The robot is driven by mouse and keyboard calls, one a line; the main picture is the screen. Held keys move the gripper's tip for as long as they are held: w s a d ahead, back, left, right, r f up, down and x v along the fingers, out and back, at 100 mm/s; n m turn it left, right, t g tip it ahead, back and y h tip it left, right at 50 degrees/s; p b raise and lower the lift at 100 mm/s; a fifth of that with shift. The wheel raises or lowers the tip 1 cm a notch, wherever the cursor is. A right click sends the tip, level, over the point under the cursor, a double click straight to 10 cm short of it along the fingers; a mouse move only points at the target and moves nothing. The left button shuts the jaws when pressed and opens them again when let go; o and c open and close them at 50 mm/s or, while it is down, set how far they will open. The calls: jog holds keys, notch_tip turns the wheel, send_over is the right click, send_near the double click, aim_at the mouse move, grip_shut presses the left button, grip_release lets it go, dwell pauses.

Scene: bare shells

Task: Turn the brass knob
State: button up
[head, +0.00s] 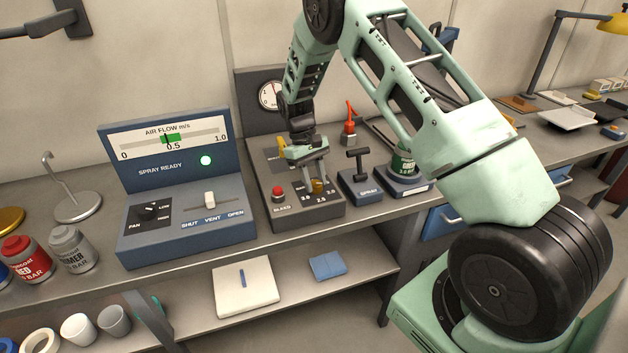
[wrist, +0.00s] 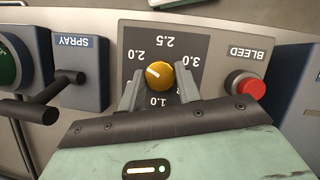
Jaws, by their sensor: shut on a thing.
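The brass knob (wrist: 160,75) sits on a dark dial plate (wrist: 178,52) printed 1.0, 2.0, 2.5 and 3.0, some of it upside down in the wrist view. Its white mark points left and slightly up, roughly toward 2.0. My gripper (wrist: 157,80) is shut on the knob, one finger on each side. In the head view my gripper (head: 315,183) reaches down to the knob (head: 317,186) on the front of the grey control box (head: 331,209). The fingers partly cover the dial plate.
A red BLEED button (head: 278,193) is close beside the knob. The SPRAY lever (head: 359,163) stands on a blue box on the other side. A blue AIR FLOW panel (head: 170,150) with a lit green lamp and slider stands to the left; its scale pointer is near 0.5.

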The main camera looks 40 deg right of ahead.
jog(key=m+y, duration=0.1)
jog(key=m, duration=0.2)
jog(key=m+y, duration=0.1)
jog(key=m, duration=0.2)
jog(key=shift+d+t+b, duration=0.2)
jog(key=shift+t+b, duration=0.1)
jog(key=shift+t, duration=0.1)
jog(key=m+y, duration=0.1)
jog(key=m, duration=0.3)
jog(key=shift+t, duration=0.4)
jog(key=m+t+y, duration=0.1)
jog(key=m, duration=0.2)
jog(key=shift+s+d+m, duration=0.1)
jog(key=shift+s+m, duration=0.05)
jog(key=shift+m, duration=0.15)
jog(key=m+t, duration=0.1)
jog(key=m, duration=0.1)
jog(key=m+t, duration=0.1)
jog(key=m, duration=0.2)
jog(key=shift+s+m+y, duration=0.15)
jog(key=shift+m+y, duration=0.15)
jog(key=shift+y, duration=0.1)
jog(key=m+t, duration=0.1)
jog(key=m, duration=0.1)
jog(key=m+t+b, duration=0.1)
jog(key=m, duration=0.2)
jog(key=shift+s+h, duration=0.15)
jog(key=shift+h, duration=0.15)
jog(key=shift+m, duration=0.3)
